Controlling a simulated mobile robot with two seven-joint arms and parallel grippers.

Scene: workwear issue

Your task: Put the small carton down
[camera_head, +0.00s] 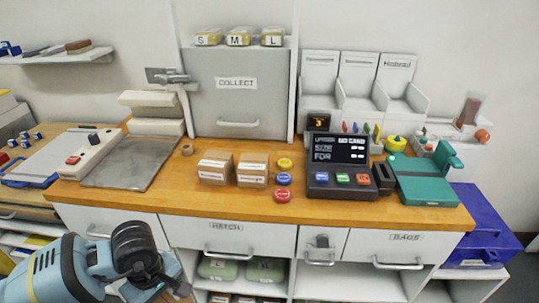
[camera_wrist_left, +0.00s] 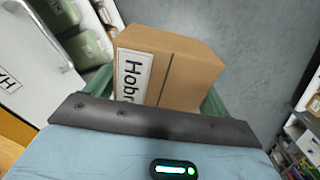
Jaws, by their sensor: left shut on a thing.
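A small brown carton (camera_wrist_left: 178,72) with a white label, partly reading "Hobro", is in the left wrist view. My left gripper (camera_wrist_left: 158,92) is shut on it, with a green finger at each side. In the head view my left arm is at the lower left, in front of the counter and below its top; the held carton cannot be made out there. Two more small labelled cartons, the left one (camera_head: 215,168) and the right one (camera_head: 252,170), stand side by side on the wooden counter (camera_head: 225,198). My right gripper is not in view.
On the counter are a grey mat (camera_head: 128,163), three round buttons (camera_head: 283,180), a dark till (camera_head: 340,172) and a teal device (camera_head: 425,185). A grey COLLECT locker (camera_head: 238,90) and white labelled bins (camera_head: 357,75) stand behind. Bare wood shows along the front edge.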

